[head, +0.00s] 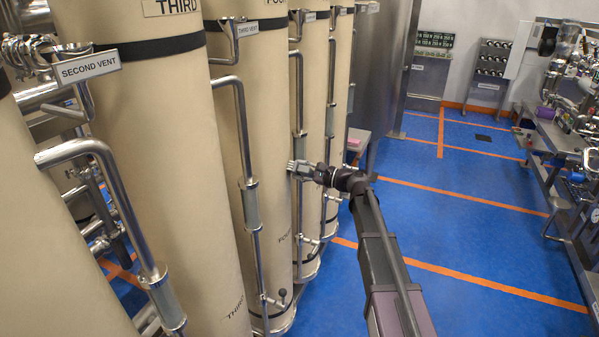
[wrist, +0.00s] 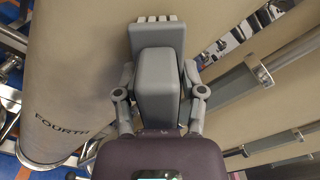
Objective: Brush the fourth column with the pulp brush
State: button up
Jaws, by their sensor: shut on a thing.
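The fourth column (head: 262,130) is a tall beige cylinder in the head view, with a black band near its top and its name low down. In the wrist view it fills the left side (wrist: 75,75), with FOURTH printed near its base. The pulp brush (wrist: 156,75) is a grey block with a row of pale bristle tufts at its far end. My gripper (wrist: 158,98) is shut on it, a finger on each side. In the head view my gripper (head: 322,174) holds the brush (head: 300,169) at the column's right edge. I cannot tell whether the bristles touch.
The third column (head: 150,150) stands nearer on the left; more columns stand beyond the fourth. Steel vent pipes (head: 240,120) run down between columns. A steel bench with equipment (head: 560,160) is on the right.

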aim_at(285, 174)
jog(key=shift+a, duration=0.15)
dwell(0.5)
jog(key=shift+s+a, duration=0.35)
jog(key=shift+s, duration=0.6)
jog(key=shift+s+a, duration=0.3)
jog(key=shift+s, duration=0.6)
jog(key=shift+d, duration=0.15)
jog(key=shift+v, duration=2.9)
jog(key=shift+v, duration=1.5)
